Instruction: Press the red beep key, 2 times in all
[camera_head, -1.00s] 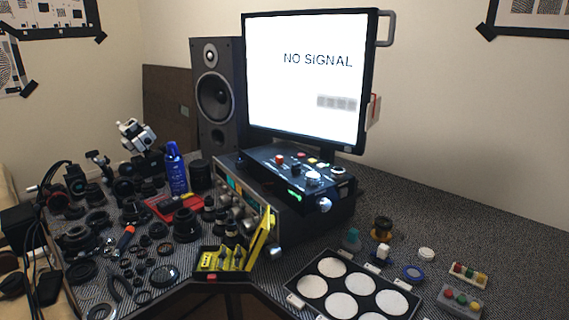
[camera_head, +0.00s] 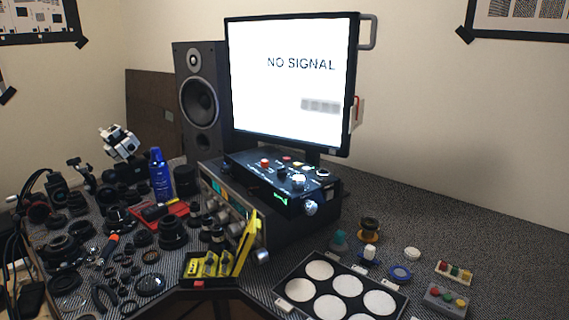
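A dark control box (camera_head: 270,190) sits on top of a silver-fronted unit (camera_head: 225,205) below the monitor. Its top carries a red-orange knob or key (camera_head: 265,163), a smaller pinkish-red key (camera_head: 286,158), a yellow key (camera_head: 297,163) and a pale round knob (camera_head: 298,181). A green display glows on its front. I cannot read any labels, so I cannot tell which red control is the beep key. Neither of my grippers is in view, and nothing of mine touches the box.
A monitor (camera_head: 290,100) reading "NO SIGNAL" stands behind the box, a speaker (camera_head: 201,100) to its left. Lens parts crowd the left table. A yellow tool holder (camera_head: 208,266) and a tray with white discs (camera_head: 349,285) are in front. The right rear table is clear.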

